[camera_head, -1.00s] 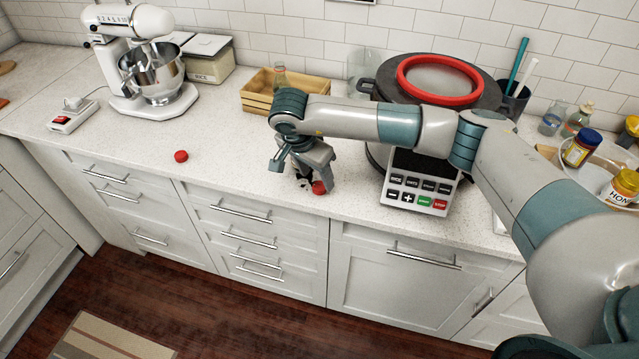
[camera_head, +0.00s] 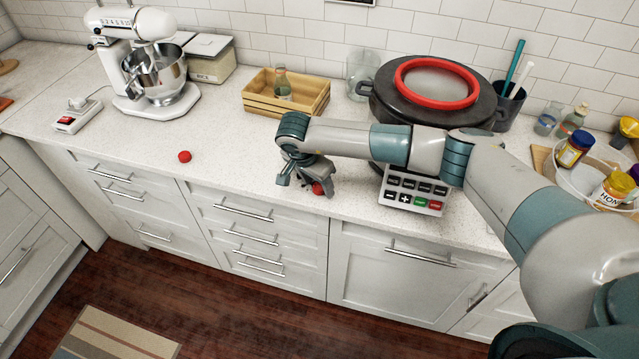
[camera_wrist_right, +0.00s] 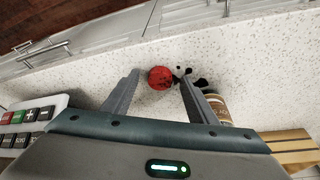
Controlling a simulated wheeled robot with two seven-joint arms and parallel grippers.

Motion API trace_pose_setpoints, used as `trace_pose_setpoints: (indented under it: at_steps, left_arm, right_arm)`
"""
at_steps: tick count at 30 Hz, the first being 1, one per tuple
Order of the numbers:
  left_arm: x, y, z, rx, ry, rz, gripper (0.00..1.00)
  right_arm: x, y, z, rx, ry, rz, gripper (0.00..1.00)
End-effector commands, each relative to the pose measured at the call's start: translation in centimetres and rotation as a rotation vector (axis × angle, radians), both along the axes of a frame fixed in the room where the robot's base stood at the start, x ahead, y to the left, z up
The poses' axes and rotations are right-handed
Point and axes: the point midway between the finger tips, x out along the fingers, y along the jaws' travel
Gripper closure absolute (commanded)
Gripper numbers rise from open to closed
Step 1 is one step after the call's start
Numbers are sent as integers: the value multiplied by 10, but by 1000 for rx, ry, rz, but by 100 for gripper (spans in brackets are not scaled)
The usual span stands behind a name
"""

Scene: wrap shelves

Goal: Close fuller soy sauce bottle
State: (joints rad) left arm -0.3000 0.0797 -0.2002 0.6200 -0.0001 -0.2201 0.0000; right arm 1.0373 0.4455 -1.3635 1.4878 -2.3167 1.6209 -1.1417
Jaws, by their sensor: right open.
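A red cap (camera_head: 318,188) sits on the counter near its front edge. In the right wrist view the red cap (camera_wrist_right: 160,77) lies between the spread fingers, nearer the right one, with contact unclear. My right gripper (camera_head: 303,182) is open and low over the counter there. Its fingers also show in the right wrist view (camera_wrist_right: 162,92). A tan and brown bottle-like item (camera_wrist_right: 218,106) is partly hidden behind the right finger. A second red cap (camera_head: 184,157) lies on the counter to the left. A clear bottle (camera_head: 282,82) stands in the crate. My left gripper is not seen.
A wooden crate (camera_head: 259,102) stands behind my gripper. A large dark cooker (camera_head: 385,100) with a button panel (camera_head: 410,193) is close to the right. A stand mixer (camera_head: 152,60) is at the back left. The counter around the left cap is clear.

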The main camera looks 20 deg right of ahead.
Motion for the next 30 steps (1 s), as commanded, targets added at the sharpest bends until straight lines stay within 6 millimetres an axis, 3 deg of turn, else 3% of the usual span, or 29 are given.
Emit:
trace_pose_setpoints:
  at_steps: [12,18,30]
  left_arm:
    - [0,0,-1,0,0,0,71]
    - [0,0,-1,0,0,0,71]
    - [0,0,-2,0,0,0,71]
  right_arm:
    - [0,0,0,0,0,0,47]
    - [0,0,0,0,0,0,90]
    - [0,0,0,1,-1,0,90]
